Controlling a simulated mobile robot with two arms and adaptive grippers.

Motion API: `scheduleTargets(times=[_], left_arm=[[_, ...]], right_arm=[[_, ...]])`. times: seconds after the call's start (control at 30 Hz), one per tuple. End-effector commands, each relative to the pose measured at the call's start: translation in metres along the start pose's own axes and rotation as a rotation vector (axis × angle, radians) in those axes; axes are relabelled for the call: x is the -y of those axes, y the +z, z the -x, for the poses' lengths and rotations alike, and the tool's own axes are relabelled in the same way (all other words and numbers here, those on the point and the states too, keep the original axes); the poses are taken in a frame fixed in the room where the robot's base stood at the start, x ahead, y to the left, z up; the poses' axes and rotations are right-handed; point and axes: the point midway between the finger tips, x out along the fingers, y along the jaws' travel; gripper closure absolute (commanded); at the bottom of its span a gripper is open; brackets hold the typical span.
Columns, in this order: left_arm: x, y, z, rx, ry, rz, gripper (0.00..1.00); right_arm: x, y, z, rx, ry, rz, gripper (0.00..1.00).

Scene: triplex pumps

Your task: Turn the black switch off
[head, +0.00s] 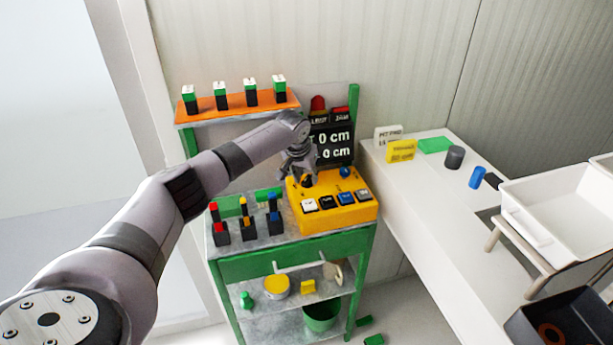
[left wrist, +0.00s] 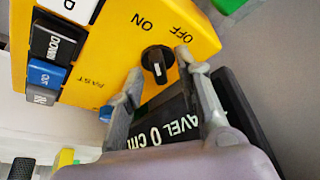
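The yellow control box (head: 345,213) stands on the green cart's top in the head view. Its black switch (left wrist: 158,64) is a round knob with a white mark, beside the printed words ON and OFF in the left wrist view. My left gripper (left wrist: 158,72) is open, with one fingertip on each side of the knob. I cannot tell whether the fingertips touch it. In the head view my left gripper (head: 306,178) points down over the back left of the box and largely hides the switch. My right gripper is not in view.
A black display (head: 333,143) reading 0 cm stands behind the box. Several black-based levers (head: 246,223) stand left of it, close to my arm. An orange shelf (head: 235,108) with several green-and-white switches is behind. A white table (head: 440,220) with blocks and bins is at right.

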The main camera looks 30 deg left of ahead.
Motion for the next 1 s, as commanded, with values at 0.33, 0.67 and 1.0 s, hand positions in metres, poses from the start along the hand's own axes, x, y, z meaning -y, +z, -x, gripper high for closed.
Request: scheduleTargets(times=[0.33, 0.67, 1.0], left_arm=[[0.001, 0.000, 0.051, -0.002, 0.000, -0.002, 0.68], [0.001, 0.000, 0.070, 0.001, -0.001, -0.001, 0.68], [-0.017, -0.004, 0.076, -0.012, -0.006, -0.006, 0.55]], right_arm=[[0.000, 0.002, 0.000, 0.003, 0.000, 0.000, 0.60], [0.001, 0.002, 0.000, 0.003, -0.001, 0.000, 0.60], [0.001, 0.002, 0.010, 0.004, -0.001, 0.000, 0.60]])
